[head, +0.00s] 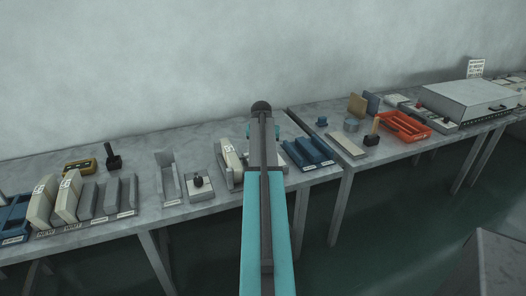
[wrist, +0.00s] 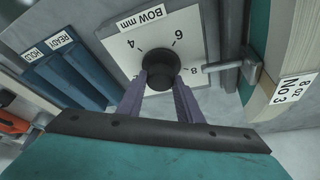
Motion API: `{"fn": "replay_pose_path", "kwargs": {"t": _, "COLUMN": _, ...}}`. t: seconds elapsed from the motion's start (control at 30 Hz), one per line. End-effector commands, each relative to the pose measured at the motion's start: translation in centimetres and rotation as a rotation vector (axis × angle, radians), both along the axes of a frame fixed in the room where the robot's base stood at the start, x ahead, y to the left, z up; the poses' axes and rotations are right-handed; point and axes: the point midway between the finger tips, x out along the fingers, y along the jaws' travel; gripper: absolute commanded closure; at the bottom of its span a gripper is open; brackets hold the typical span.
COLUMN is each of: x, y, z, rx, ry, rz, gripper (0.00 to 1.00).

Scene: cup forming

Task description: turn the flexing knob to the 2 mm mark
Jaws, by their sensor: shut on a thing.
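In the wrist view the flexing knob (wrist: 160,68) is a round black knob on a white dial plate (wrist: 197,22) labelled "BOW mm". The marks 4, 6 and 8 show around it. In the head view my own arm covers the knob and the dial.
Blue racks (wrist: 62,72) with small labels stand left of the dial. An orange tray (head: 404,127) lies farther right on the bench.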

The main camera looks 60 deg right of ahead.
Motion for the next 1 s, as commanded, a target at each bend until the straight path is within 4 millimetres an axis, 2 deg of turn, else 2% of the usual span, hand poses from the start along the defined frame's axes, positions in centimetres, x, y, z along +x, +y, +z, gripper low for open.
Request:
{"fn": "replay_pose_path", "kwargs": {"t": 0.53, "x": 0.17, "y": 0.38, "z": -0.18, "rx": 0.01, "ry": 0.0, "rz": -0.029, "gripper": 0.9}}
{"fn": "replay_pose_path", "kwargs": {"t": 0.57, "x": 0.17, "y": 0.38, "z": -0.18, "rx": 0.01, "ry": 0.0, "rz": -0.029, "gripper": 0.66}}
{"fn": "replay_pose_path", "kwargs": {"t": 0.67, "x": 0.15, "y": 0.34, "z": -0.15, "rx": 0.008, "ry": 0.0, "rz": -0.03, "gripper": 0.49}}
{"fn": "replay_pose_path", "kwargs": {"t": 1.0, "x": 0.1, "y": 0.18, "z": 0.0, "rx": 0.003, "ry": 0.0, "rz": -0.03, "gripper": 0.49}}
